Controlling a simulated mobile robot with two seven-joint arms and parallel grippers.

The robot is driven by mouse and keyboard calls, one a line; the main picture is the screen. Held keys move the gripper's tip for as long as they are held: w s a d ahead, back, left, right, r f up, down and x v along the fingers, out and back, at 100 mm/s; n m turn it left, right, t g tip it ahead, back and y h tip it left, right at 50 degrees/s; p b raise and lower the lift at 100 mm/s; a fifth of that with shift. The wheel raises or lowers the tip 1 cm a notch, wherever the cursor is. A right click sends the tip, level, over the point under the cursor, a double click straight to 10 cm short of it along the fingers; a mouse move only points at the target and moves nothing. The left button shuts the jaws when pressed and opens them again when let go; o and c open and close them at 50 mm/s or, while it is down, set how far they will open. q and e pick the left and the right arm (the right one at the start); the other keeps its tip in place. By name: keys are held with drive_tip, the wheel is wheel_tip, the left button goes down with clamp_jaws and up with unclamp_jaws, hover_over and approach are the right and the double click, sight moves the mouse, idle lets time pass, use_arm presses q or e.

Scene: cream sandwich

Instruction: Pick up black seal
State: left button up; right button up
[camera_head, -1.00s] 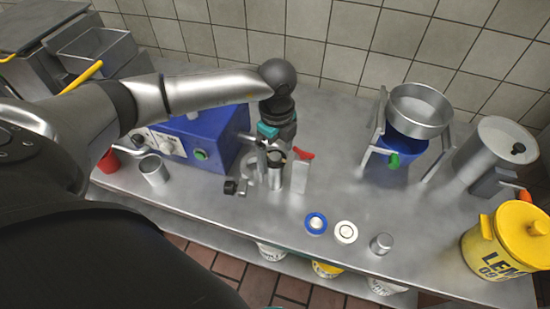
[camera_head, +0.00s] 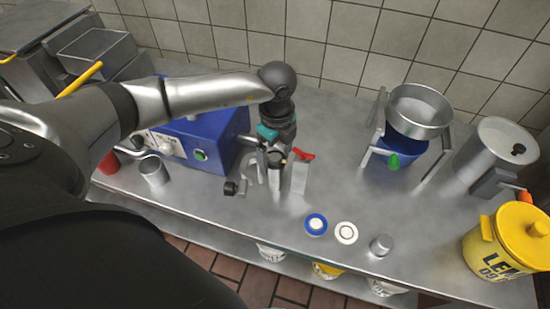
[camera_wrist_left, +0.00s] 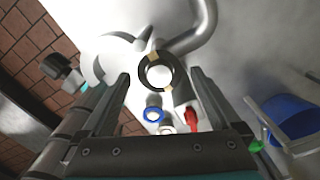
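The black seal (camera_wrist_left: 142,77) is a dark ring with tan marks around a bright centre, seen from above in the left wrist view. It appears to be at the top of a metal cylinder whose side is mostly hidden in the head view. My left gripper (camera_wrist_left: 163,84) is open, with one finger on each side of the ring in the picture. In the head view my left gripper (camera_head: 277,160) points down at this spot and hides most of the seal. I cannot tell whether the fingers touch it. My right gripper is not in view.
Beside the gripper are a red handle (camera_head: 304,154) and an upright metal plate (camera_head: 299,178). A blue ring (camera_head: 316,225), a white ring (camera_head: 346,232) and a small metal cap (camera_head: 381,244) lie in front. A blue machine (camera_head: 222,138) stands close to the left.

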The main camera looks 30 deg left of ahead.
use_arm(q)
drive_tip(key=c, duration=1.3)
drive_tip(key=shift+r, duration=0.1)
